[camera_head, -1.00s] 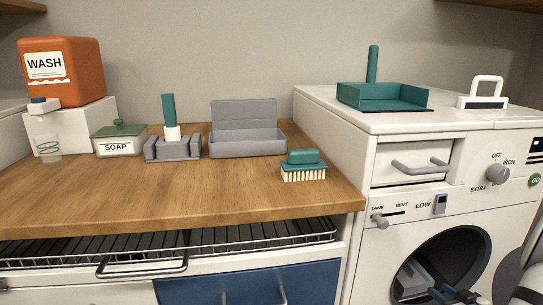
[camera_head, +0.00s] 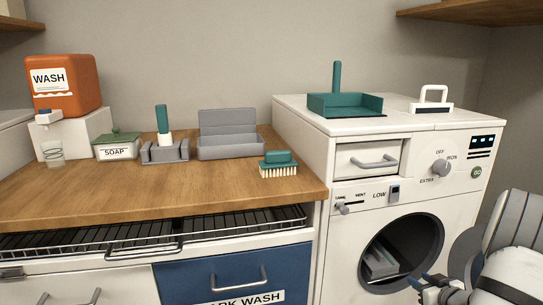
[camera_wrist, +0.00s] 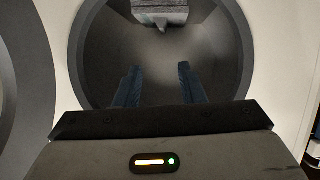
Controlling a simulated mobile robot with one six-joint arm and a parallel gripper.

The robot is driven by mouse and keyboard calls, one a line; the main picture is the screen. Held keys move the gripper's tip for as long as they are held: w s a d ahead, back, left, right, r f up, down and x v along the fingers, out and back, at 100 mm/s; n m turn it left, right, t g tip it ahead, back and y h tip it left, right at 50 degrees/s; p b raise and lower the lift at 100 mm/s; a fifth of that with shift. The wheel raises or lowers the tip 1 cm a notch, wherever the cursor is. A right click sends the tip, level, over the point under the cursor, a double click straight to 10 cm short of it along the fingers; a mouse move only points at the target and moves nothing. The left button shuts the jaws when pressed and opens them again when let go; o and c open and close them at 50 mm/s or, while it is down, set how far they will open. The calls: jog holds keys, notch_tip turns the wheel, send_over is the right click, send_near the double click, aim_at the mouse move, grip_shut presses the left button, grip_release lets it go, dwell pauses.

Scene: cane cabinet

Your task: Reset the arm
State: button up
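My gripper (camera_head: 437,287) is at the lower right of the head view, in front of the round opening of the white machine (camera_head: 330,215). In the wrist view my gripper (camera_wrist: 165,88) has its two dark fingers apart, with nothing between them. The fingers point toward the dark round drum opening (camera_wrist: 225,60). A grey object (camera_wrist: 160,14) shows inside at the top of the wrist view. A grey object (camera_head: 380,262) also lies in the drum in the head view. The round door is partly hidden behind my arm.
The wooden counter (camera_head: 220,190) holds a soap box (camera_head: 118,152), grey holders and a green brush (camera_head: 278,158). A green dustpan (camera_head: 345,103) stands on the machine. A wire rack (camera_head: 220,232) juts out under the counter. A blue drawer (camera_head: 190,280) is below it.

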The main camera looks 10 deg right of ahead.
jog(key=w+a+r+g+h+p, duration=0.1)
jog(key=a+r+p, duration=0.35)
jog(key=r, duration=0.35)
jog(key=a+r+m+g+h+p, duration=0.15)
jog(key=a+r+p, duration=0.3)
jog(key=r, duration=0.45)
jog(key=w+a+r+g+h+p, duration=0.1)
jog(key=a+r+g+p, duration=0.1)
jog(key=a+r+p, duration=0.45)
jog(key=s+a+r+g+y+p, duration=0.3)
jog(key=s+a+r+g+p, duration=0.3)
jog(key=s+a+r+p, duration=0.5)
jog(key=s+a+r, duration=0.7)
jog(key=s+a, duration=0.3)
jog(key=a, duration=0.1)
jog(key=shift+r+n+y+p, duration=0.25)
jog(key=shift+n+y+p, duration=0.1)
jog(key=shift+p, duration=0.05)
